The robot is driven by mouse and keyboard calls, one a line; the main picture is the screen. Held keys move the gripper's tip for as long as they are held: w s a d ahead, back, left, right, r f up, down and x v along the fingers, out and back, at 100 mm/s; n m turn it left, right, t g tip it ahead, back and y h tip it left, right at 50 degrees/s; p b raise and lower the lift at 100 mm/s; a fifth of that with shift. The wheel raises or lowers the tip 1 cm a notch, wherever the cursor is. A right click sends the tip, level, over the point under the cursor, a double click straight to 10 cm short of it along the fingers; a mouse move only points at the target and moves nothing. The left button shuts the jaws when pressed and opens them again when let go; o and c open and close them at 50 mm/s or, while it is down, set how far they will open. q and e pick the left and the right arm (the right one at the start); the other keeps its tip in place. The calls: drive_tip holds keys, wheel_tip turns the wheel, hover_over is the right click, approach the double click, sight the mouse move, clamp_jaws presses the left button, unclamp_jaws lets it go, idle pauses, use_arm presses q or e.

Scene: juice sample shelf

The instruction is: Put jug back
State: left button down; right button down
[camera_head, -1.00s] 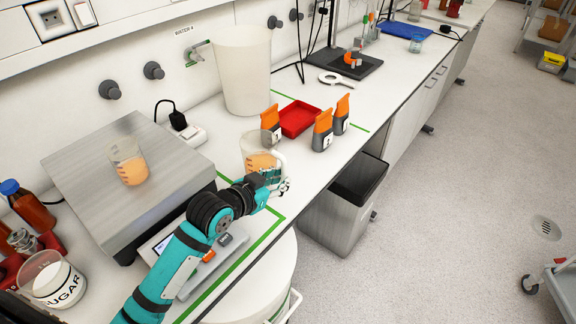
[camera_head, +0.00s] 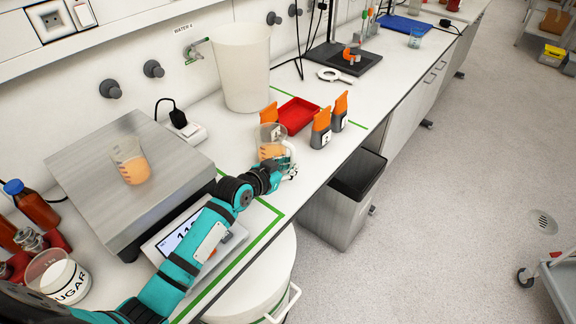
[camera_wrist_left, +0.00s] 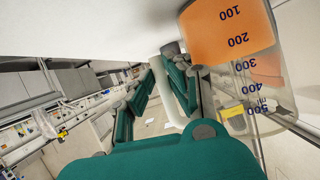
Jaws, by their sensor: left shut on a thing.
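My left gripper (camera_head: 284,168) is shut on the handle of a clear jug (camera_head: 270,146) with orange juice in it. The jug is upright near the counter's front edge, close to the orange-topped containers. I cannot tell whether its base touches the counter. In the left wrist view the jug (camera_wrist_left: 240,40) appears upside down at the top right, with blue volume marks and its pale handle between my fingers. A similar jug of orange juice (camera_head: 130,162) stands on the steel scale plate (camera_head: 180,170). My right gripper is not in view.
Orange-topped grey containers (camera_head: 320,130) and a red tray (camera_head: 297,114) stand just beyond the held jug. A large white bucket (camera_head: 241,70) is behind. The sugar jar (camera_head: 62,280) and brown bottle (camera_head: 34,206) are at the left. A grey bin (camera_head: 343,195) is below the counter.

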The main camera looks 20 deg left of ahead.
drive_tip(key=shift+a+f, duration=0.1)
use_arm(q)
drive_tip(key=c, duration=1.7)
unclamp_jaws()
drive_tip(key=shift+f, duration=0.1)
drive_tip(key=o, duration=0.4)
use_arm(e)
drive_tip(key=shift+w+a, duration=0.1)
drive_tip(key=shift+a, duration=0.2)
use_arm(q)
drive_tip(key=b+v, duration=0.1)
drive_tip(key=v, duration=1.1)
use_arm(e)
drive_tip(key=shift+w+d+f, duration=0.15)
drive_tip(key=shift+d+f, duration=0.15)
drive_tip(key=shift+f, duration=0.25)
